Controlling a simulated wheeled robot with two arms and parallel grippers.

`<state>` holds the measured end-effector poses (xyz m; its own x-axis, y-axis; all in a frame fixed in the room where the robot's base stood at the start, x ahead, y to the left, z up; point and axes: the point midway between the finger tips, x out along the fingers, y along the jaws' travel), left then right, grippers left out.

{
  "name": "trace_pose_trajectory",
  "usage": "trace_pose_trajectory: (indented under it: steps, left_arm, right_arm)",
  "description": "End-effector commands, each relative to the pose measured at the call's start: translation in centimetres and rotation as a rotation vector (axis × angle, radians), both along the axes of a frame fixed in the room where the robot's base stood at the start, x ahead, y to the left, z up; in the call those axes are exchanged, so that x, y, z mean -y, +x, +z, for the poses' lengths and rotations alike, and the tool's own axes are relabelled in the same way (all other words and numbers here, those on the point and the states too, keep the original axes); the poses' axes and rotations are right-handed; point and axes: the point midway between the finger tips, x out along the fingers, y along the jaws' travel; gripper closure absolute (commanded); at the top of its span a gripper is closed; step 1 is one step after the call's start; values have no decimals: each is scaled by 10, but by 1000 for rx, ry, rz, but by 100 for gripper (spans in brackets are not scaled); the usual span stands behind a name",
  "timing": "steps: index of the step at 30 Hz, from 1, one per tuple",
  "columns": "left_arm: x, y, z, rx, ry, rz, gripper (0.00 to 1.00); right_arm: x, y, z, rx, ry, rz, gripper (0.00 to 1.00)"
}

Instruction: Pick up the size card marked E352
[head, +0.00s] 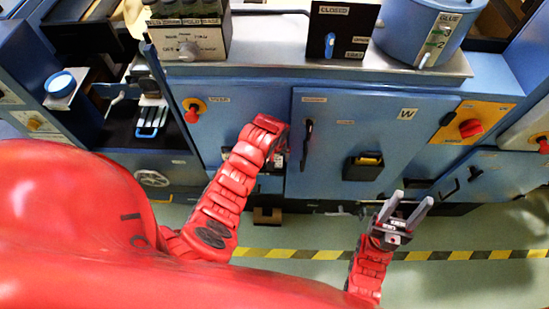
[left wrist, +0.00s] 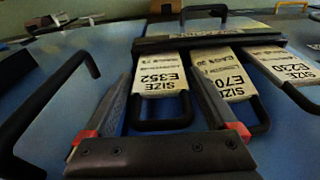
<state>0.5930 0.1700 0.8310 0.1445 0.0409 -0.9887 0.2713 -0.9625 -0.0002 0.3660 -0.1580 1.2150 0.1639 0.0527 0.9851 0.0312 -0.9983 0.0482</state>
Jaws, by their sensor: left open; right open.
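The size card marked E352 (left wrist: 158,76) shows in the left wrist view, a pale card with dark print and a black loop handle (left wrist: 162,126) on its near end. It sits in a dark holder (left wrist: 205,42). My left gripper (left wrist: 160,68) is open, with one finger on each side of the card and handle in the picture; I cannot tell whether they touch. In the head view, my left arm reaches to the blue cabinet and its wrist hides the card. My right gripper (head: 404,203) is open and empty, low in front of the cabinet.
Cards marked E70 (left wrist: 226,76) and E230 (left wrist: 287,68) sit to the right of E352, each with a black handle. A black bar handle (left wrist: 45,95) stands at the left. The blue cabinet door (head: 380,125) has a black handle. Striped floor tape (head: 310,254) runs along the clear floor.

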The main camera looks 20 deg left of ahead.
Motion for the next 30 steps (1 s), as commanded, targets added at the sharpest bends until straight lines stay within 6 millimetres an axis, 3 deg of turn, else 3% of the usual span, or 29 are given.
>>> trace_pose_trajectory:
  steps: [5,6,17,30]
  left_arm:
    - [0,0,-1,1,0,0,7]
    - [0,0,0,1,0,0,11]
    - [0,0,0,1,0,0,76]
    - [0,2,5,4,-1,0,78]
  right_arm:
    - [0,0,-1,0,0,0,50]
    - [0,0,-1,0,0,0,50]
    - [0,0,0,0,0,0,50]
    - [0,0,-6,0,0,0,50]
